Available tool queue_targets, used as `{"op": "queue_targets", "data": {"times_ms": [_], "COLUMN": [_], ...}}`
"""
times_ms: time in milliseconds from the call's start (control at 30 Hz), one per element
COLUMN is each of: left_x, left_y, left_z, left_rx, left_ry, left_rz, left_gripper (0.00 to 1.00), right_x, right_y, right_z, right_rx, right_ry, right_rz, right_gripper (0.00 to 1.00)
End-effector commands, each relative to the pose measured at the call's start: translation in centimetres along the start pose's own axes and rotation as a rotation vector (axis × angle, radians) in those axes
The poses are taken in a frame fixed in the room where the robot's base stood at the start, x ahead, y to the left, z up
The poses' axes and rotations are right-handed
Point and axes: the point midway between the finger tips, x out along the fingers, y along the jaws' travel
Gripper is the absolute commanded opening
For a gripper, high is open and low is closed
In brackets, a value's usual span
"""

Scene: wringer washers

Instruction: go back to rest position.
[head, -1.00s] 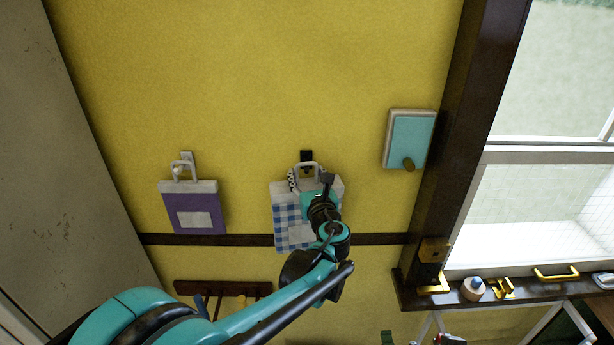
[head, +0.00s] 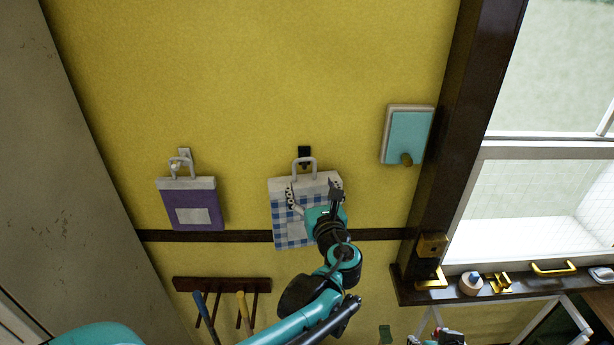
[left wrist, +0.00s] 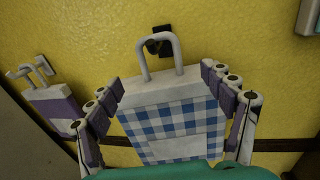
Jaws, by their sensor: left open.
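My left gripper (head: 316,194) is open in front of the blue-and-white checked bag (head: 283,225), in the middle of the head view. The bag hangs against the yellow wall, its white handle at the black hook (head: 304,153). In the left wrist view, the open fingers (left wrist: 162,85) stand to either side of the bag (left wrist: 168,125), with its handle standing up between them. Whether the fingers touch the bag is not clear. The gripper and wrist hide the bag's lower right part in the head view.
A purple bag (head: 177,204) hangs on the left. A teal box (head: 407,137) is on the wall at right, beside the dark window frame. The sill (head: 440,293) holds small items. A dark rack (head: 222,285) with handled tools is below. The upper wall is clear.

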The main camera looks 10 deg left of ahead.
Motion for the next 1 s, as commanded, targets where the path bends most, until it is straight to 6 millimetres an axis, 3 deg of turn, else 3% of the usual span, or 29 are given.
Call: {"op": "queue_targets", "data": {"times_ms": [100, 300, 367, 433, 567, 733, 900, 1000], "left_x": [-2.4, -4.4, -4.6, -4.6, -5.2, -8.9, -14.5, -17.5], "left_y": [-0.1, 0.1, 0.8, 2.4, 7.7, 14.4, 17.5, 17.8], "left_z": [0.0, -0.2, -0.9, -2.9, -9.9, -21.7, -32.0, -36.3], "left_rx": [0.0, -0.007, -0.041, -0.137, -0.498, -1.175, -1.852, -2.177], "left_ry": [0.0, 0.003, 0.02, 0.065, 0.213, 0.412, 0.516, 0.534], "left_rz": [-0.002, 0.001, 0.011, 0.037, 0.145, 0.416, 0.773, 0.981], "left_gripper": [0.81, 0.81, 0.81, 0.81, 0.81, 0.81, 0.81, 0.81], "right_x": [0.0, 0.1, 0.5, 1.6, 5.0, 10.3, 15.0, 17.1], "right_y": [0.0, 0.0, 0.0, 0.0, 0.0, 0.0, 0.0, 0.0], "right_z": [0.0, 0.1, 0.4, 1.1, 3.6, 7.4, 10.8, 12.3], "right_rx": [0.0, 0.0, 0.0, 0.0, 0.0, 0.0, 0.0, 0.0], "right_ry": [0.0, 0.0, 0.0, 0.0, 0.0, 0.0, 0.0, 0.0], "right_rz": [0.0, 0.0, 0.0, 0.0, 0.0, 0.0, 0.0, 0.0], "right_gripper": [0.4, 0.4, 0.4, 0.4, 0.4, 0.4, 0.4, 0.4]}}
